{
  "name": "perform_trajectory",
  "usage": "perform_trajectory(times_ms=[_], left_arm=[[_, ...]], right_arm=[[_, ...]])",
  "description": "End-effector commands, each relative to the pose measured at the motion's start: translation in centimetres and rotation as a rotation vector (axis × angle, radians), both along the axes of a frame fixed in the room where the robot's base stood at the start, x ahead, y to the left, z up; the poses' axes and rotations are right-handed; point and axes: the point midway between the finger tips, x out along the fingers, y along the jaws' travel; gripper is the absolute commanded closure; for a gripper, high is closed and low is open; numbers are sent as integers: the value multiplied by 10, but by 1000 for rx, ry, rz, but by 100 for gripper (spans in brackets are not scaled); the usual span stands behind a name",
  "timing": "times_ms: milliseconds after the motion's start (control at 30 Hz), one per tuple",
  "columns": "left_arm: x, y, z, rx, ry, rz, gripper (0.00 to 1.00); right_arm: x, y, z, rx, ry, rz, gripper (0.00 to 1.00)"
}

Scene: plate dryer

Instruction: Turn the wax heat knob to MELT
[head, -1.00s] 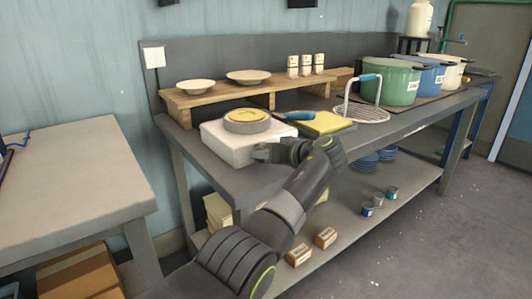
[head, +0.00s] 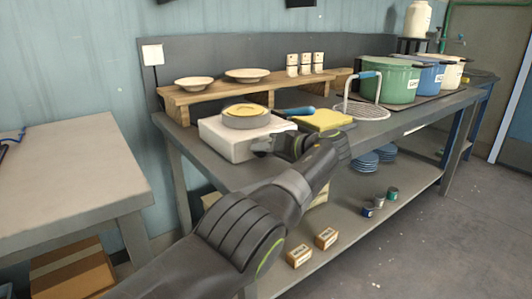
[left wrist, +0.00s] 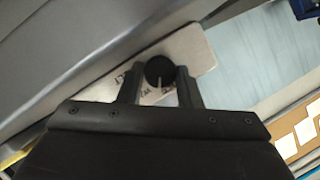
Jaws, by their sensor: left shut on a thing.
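The white wax heater box (head: 222,143) stands on the near left end of the grey bench, with a round yellow-topped pot (head: 245,115) on it. In the left wrist view, the black round heat knob (left wrist: 159,68) sits on the pale front panel (left wrist: 195,55). A pale line on the knob points toward the bottom of that picture. Lettering beside it is partly hidden, and I cannot tell which mark the line meets. My left gripper (left wrist: 156,76) has one finger on each side of the knob and is shut on it; in the head view (head: 261,146) it is at the box's front right.
A yellow block (head: 325,119) and a blue-handled tool (head: 298,111) lie right of the box. A wooden riser (head: 215,97) with dishes is behind. Another table (head: 65,180) stands at left.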

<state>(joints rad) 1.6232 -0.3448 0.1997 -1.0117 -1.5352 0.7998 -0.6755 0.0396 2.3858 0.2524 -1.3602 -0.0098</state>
Motion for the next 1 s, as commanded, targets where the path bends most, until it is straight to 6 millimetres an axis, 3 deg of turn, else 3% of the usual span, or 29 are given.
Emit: perform_trajectory(times_ms=[367,400,567,1000], left_arm=[[0,0,0,1,1,0,91],[0,0,0,1,1,0,67],[0,0,0,1,1,0,47],[0,0,0,0,1,-1,47]], right_arm=[[0,0,1,0,-2,1,64],[0,0,1,0,-1,1,64],[0,0,1,0,-1,1,64],[0,-1,0,-2,0,2,64]])
